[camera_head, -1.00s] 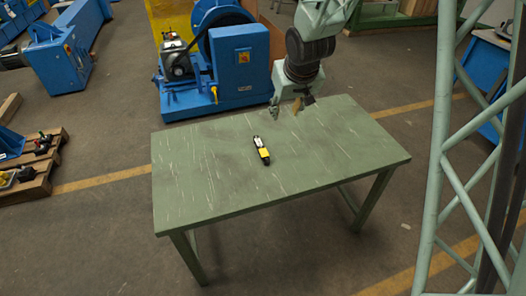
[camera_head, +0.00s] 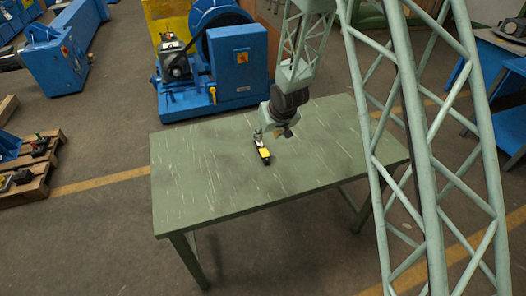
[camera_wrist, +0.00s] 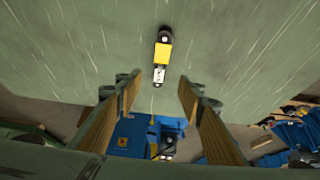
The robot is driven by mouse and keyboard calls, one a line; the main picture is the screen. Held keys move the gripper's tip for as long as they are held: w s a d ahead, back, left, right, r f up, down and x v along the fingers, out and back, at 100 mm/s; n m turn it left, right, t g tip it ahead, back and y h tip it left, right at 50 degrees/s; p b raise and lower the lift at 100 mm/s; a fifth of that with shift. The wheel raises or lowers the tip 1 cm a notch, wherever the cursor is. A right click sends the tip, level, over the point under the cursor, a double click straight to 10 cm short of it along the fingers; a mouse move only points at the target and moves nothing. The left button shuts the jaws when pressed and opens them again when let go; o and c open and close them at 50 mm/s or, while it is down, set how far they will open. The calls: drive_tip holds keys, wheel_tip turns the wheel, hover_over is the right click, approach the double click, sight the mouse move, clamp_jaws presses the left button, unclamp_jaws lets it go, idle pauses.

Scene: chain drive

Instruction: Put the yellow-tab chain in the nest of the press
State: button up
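The yellow-tab chain (camera_head: 263,152) lies on the green table, a short dark piece with a yellow block and a pale end. In the wrist view the chain (camera_wrist: 163,54) is ahead of my gripper, its pale end toward the gap between the fingers. My gripper (camera_wrist: 158,100) is open and empty, with a finger on each side and the chain beyond the tips. In the head view my gripper (camera_head: 273,127) hangs over the table close behind the chain; its fingers are small there. I cannot make out a press with a nest.
The green table (camera_head: 200,190) is otherwise bare, with free room on all sides of the chain. A blue machine (camera_head: 238,62) stands behind the table. A pallet with small parts (camera_head: 35,160) lies on the floor at left.

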drive_tip(key=shift+w+a+f, duration=0.1)
drive_tip(key=shift+a+f, duration=0.05)
drive_tip(key=shift+f, duration=0.3)
drive_tip(key=shift+f, duration=0.15)
approach(261, 147)
drive_tip(key=shift+f, duration=0.3)
drive_tip(key=shift+x, duration=1.35)
drive_tip(key=shift+x, duration=2.55)
drive_tip(key=shift+c, duration=0.4)
drive_tip(key=shift+w, duration=0.1)
clamp_jaws()
